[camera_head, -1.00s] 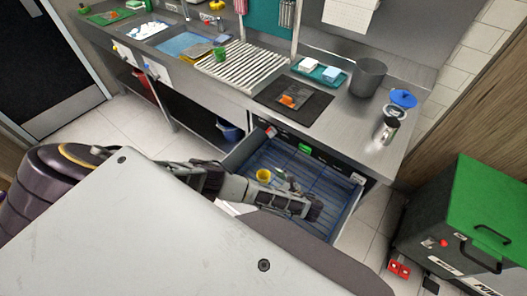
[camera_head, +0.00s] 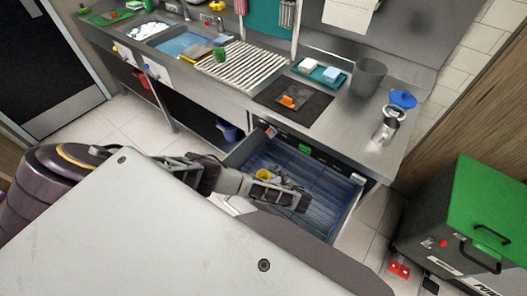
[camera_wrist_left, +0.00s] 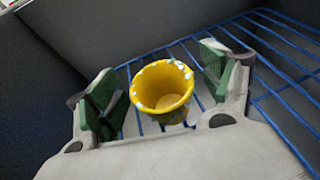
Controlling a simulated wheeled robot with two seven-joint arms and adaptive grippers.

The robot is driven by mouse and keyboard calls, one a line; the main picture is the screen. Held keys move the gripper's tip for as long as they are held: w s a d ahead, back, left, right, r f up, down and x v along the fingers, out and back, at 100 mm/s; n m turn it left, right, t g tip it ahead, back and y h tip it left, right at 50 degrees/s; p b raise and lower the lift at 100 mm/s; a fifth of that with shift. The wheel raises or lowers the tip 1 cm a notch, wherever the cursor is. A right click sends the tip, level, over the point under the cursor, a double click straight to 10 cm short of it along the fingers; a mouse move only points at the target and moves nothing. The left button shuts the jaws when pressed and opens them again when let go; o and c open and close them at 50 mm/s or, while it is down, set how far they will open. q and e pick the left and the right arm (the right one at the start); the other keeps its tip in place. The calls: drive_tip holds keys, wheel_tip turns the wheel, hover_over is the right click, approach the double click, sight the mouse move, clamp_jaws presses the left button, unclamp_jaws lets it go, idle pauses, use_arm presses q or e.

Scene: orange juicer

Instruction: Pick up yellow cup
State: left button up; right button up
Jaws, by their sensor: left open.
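The yellow cup (camera_wrist_left: 161,88) stands on a blue wire rack in a pulled-out drawer. In the left wrist view it is between the two green finger pads of my left gripper (camera_wrist_left: 160,85), with its open mouth toward the camera and light marks on its rim. Gaps show between the cup and both pads. In the head view the cup (camera_head: 263,174) is partly hidden by my left gripper (camera_head: 285,190), which reaches into the drawer. My left gripper is open. My right gripper is not in view.
The drawer (camera_head: 347,212) has a blue wire rack (camera_wrist_left: 283,108) and dark side walls close to the gripper. Above it, the steel counter (camera_head: 345,130) holds a grey pot (camera_head: 368,78) and a dark mat (camera_head: 312,108). A green-topped box (camera_head: 490,215) stands at the right.

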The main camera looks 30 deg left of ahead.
use_arm(q)
drive_tip(key=shift+c, duration=0.5)
drive_tip(key=c, duration=1.1)
drive_tip(key=shift+r, duration=0.25)
drive_tip(key=shift+r+p, duration=0.35)
drive_tip(key=shift+r, duration=0.55)
drive_tip(key=shift+r+p, duration=1.6)
drive_tip(key=shift+r, duration=2.25)
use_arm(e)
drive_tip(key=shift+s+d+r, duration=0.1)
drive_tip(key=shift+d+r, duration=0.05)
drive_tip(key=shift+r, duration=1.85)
